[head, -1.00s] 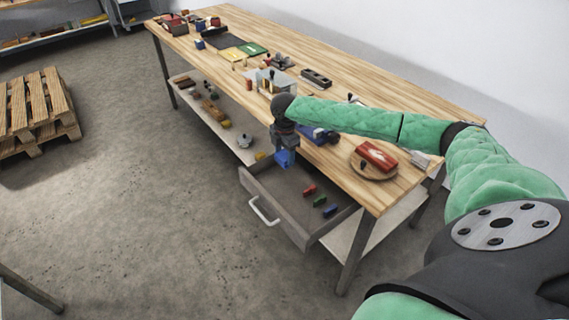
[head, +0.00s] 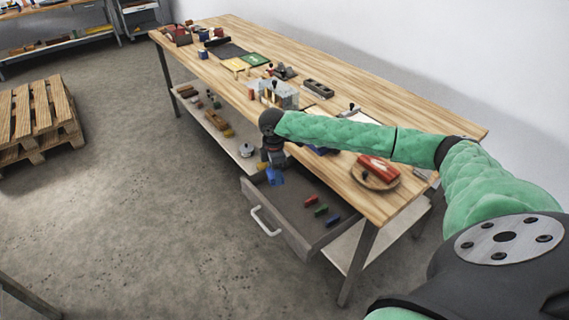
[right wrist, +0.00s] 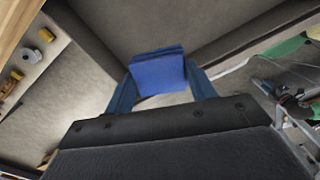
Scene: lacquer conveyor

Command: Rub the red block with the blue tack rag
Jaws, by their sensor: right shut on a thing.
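My right gripper (head: 274,170) is shut on a blue folded piece, which looks like the blue tack rag (head: 275,177). It hangs over the back left corner of the open drawer, low beside the bench front. In the right wrist view the rag (right wrist: 158,72) sits flat between the two fingers, with the drawer's grey inside beyond it. A large red block (head: 378,166) lies on a round wooden board at the near right end of the bench, apart from the rag. A smaller red piece (head: 311,201) lies in the drawer. My left gripper is not in view.
The open drawer (head: 290,237) also holds a small green piece (head: 321,210) and a small blue piece (head: 333,221). The bench top (head: 420,160) carries tools and boxes farther back. A blue item on the bench is partly hidden behind my arm. A pallet (head: 38,118) stands on the floor at left.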

